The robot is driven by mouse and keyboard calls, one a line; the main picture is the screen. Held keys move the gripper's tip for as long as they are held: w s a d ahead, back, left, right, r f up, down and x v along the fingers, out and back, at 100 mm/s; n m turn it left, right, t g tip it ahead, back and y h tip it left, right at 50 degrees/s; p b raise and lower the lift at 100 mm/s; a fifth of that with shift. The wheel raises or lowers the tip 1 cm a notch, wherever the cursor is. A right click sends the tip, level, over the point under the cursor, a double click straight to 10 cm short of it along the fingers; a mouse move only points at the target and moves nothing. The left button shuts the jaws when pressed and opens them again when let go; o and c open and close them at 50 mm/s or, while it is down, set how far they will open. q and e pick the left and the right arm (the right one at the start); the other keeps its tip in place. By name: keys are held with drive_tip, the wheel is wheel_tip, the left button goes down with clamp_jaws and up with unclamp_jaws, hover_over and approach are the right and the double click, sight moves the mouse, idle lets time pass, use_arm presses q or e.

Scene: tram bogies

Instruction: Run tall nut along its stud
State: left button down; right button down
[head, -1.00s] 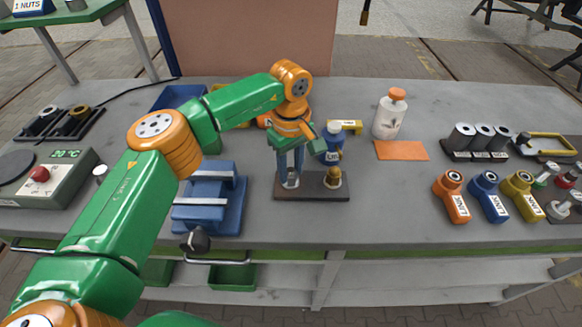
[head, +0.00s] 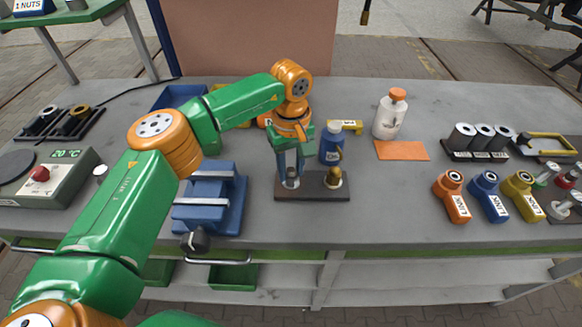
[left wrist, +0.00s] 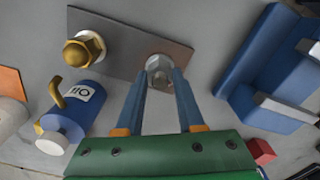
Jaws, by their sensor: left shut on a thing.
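A dark plate (head: 318,195) lies on the bench and carries two upright studs. A silver nut (left wrist: 159,66) is on the one at the left in the head view. A brass, domed nut (head: 334,177) is on the other, and it also shows in the left wrist view (left wrist: 84,48). My left gripper (head: 291,178) points down over the plate. Its two blue-grey fingers are shut on the silver nut, one on each side, in the left wrist view (left wrist: 160,75). The fingers partly hide this nut in the head view. My right gripper is not in view.
A blue oil bottle (head: 331,145) stands just behind the plate. A blue vise (head: 210,197) is close on the left. A white bottle (head: 390,115) and an orange sheet (head: 402,150) are further right. Bench between the plate and the link parts (head: 455,197) is clear.

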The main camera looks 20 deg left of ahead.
sight(290, 172)
use_arm(q)
drive_tip(key=c, duration=0.5)
unclamp_jaws()
drive_tip(key=shift+w, duration=0.1)
wheel_tip(290, 172, up, 7)
drive_tip(key=shift+r+b, duration=0.15)
drive_tip(key=shift+b, duration=0.4)
drive_tip(key=shift+a, duration=0.1)
